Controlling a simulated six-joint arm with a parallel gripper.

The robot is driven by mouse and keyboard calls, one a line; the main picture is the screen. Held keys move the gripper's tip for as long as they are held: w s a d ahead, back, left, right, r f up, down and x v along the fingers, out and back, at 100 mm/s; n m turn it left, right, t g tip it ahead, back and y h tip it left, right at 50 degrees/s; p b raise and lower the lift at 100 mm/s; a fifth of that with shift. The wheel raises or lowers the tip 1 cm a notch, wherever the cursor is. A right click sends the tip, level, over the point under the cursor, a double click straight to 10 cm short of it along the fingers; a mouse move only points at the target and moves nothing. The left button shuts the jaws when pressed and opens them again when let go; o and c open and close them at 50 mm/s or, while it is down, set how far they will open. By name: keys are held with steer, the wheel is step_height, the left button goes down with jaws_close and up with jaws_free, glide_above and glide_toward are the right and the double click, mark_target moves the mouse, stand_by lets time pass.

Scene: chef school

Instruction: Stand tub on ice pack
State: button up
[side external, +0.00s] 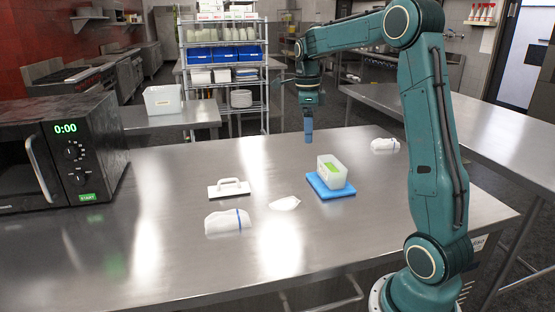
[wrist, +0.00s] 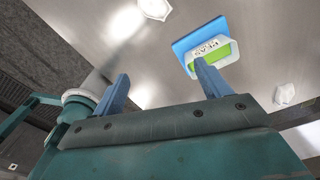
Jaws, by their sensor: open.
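The tub (side external: 332,172) is a pale box with a green patch. It sits upright on the flat blue ice pack (side external: 343,192) on the steel table, right of centre in the side view. In the wrist view the tub (wrist: 232,53) shows a label reading PEAS, with the ice pack (wrist: 181,46) under it. My gripper (side external: 308,141) is in the air behind and left of the tub, apart from it. In the wrist view its two blue fingers (wrist: 162,72) are spread and empty; the right one overlaps the tub's edge in the picture.
A white-handled flat tool (side external: 229,188), a white bag with a blue band (side external: 228,221) and a small white piece (side external: 285,203) lie left of the tub. Another whitish bag (side external: 385,146) lies at back right. A microwave (side external: 60,150) stands at left. The front of the table is clear.

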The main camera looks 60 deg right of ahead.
steer(key=s+a+r+n+t, duration=0.1)
steer(key=s+a+r+n, duration=0.15)
steer(key=a+n, duration=0.5)
steer(key=s+a+r+n+t, duration=0.2)
steer(key=s+a+n, duration=0.2)
steer(key=a+n, duration=0.35)
steer(key=s+a+f+n+t, duration=0.3)
steer(key=s+a+n, duration=0.7)
steer(key=n, duration=0.5)
steer(key=shift+s+a+f+n, duration=0.15)
steer(key=shift+s+f+n, duration=0.2)
steer(key=shift+s, duration=0.3)
